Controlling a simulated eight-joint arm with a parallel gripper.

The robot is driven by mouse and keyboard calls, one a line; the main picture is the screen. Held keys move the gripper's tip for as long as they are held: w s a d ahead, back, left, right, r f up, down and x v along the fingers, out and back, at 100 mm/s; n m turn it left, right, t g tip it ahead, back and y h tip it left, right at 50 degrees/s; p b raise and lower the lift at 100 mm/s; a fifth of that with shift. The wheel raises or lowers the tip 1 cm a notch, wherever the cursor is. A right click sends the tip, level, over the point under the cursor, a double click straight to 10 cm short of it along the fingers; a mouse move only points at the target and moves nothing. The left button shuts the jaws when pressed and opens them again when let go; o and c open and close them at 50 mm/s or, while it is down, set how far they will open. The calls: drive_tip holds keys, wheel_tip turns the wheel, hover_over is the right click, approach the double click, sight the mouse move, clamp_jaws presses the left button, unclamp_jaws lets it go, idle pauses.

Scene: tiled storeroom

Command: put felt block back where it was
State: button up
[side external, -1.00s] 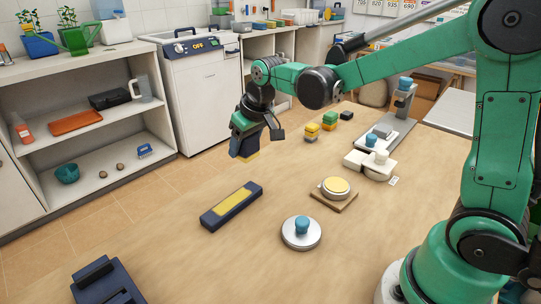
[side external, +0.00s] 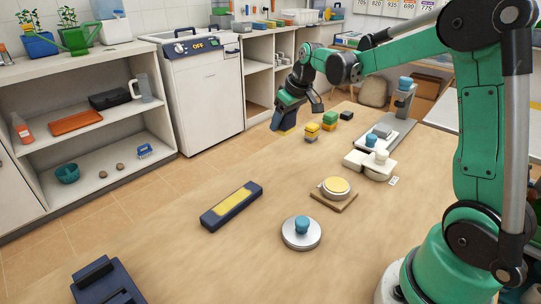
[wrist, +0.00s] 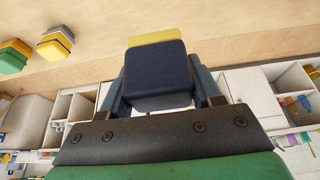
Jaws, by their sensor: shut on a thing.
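My gripper (side external: 286,112) is shut on the felt block, a dark navy block with a yellow layer along one side. In the wrist view the felt block (wrist: 155,80) sits between the two fingers, its navy face toward the camera. In the side view the block is small and partly covered by the gripper. It is held near the far left edge of the table (side external: 160,235), left of the small block stacks. I cannot tell its exact height above the table.
A yellow-topped stack (side external: 312,132), a green-topped stack (side external: 329,119) and a black block (side external: 346,115) stand to the right. A navy tray with a yellow pad (side external: 231,206), a round yellow pad on a board (side external: 336,190) and a blue-knobbed disc (side external: 301,232) lie nearer.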

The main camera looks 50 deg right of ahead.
sight(278, 166)
wheel_tip(278, 166, down, 11)
drive_tip(key=shift+r, duration=0.2)
drive_tip(key=shift+f, duration=0.15)
drive_tip(key=o, duration=1.2)
drive_tip(key=shift+o, duration=0.2)
drive_tip(key=v, duration=1.2)
drive_tip(key=s+a+r+t, duration=0.2)
drive_tip(key=s+a, duration=0.7)
drive_tip(key=a, duration=0.5)
drive_tip(key=shift+s+t, duration=0.2)
drive_tip(key=shift+t, duration=0.2)
